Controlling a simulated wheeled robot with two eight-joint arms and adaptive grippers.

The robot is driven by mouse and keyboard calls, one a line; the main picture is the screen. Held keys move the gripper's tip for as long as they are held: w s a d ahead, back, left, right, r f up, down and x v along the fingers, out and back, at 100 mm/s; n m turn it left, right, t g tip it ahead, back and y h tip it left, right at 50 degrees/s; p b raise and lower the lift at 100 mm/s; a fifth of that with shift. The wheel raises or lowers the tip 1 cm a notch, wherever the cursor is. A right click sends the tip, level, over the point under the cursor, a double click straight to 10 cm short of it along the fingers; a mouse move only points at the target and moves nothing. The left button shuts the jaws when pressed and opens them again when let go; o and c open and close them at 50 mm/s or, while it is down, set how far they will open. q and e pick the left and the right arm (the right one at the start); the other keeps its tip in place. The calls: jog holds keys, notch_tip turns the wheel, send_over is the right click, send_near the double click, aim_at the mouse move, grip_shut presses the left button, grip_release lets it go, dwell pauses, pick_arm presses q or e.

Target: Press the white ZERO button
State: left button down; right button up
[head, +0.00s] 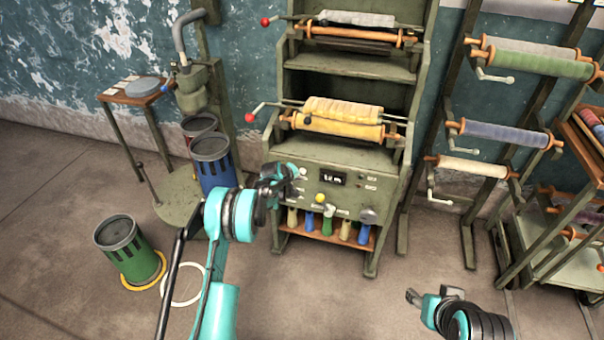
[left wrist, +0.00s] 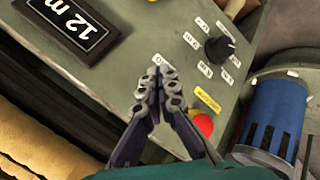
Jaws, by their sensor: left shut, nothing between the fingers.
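The control panel (head: 340,200) is on the front of the green machine, with a dark display reading "12 m" (head: 333,178). My left gripper (head: 299,172) is at the panel's left part, left of the display. In the left wrist view its fingers (left wrist: 158,82) are shut and empty, with the tips over the panel beside a small white label (left wrist: 161,62). I cannot make out the white ZERO button; the fingertips may hide it. Whether the tips touch the panel cannot be told. My right gripper (head: 413,297) hangs at the lower right, away from the machine.
The left wrist view shows a black knob (left wrist: 219,49), a red button (left wrist: 204,125) and a yellow label (left wrist: 207,99) near the fingers. Colored spools (head: 327,222) stand below the panel. A blue canister (head: 213,165) is left of the machine. Floor between the arms is clear.

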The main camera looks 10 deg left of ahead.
pick_arm(q)
jog(key=shift+w, duration=0.1)
dwell(0.7)
jog(key=shift+w, duration=0.35)
jog(key=shift+w+b, duration=0.35)
jog(key=shift+w, duration=0.1)
dwell(0.7)
jog(key=shift+s, duration=0.9)
jog(key=shift+s+a+b, duration=0.1)
jog(key=shift+s+b, duration=0.35)
jog(key=shift+s, duration=2.05)
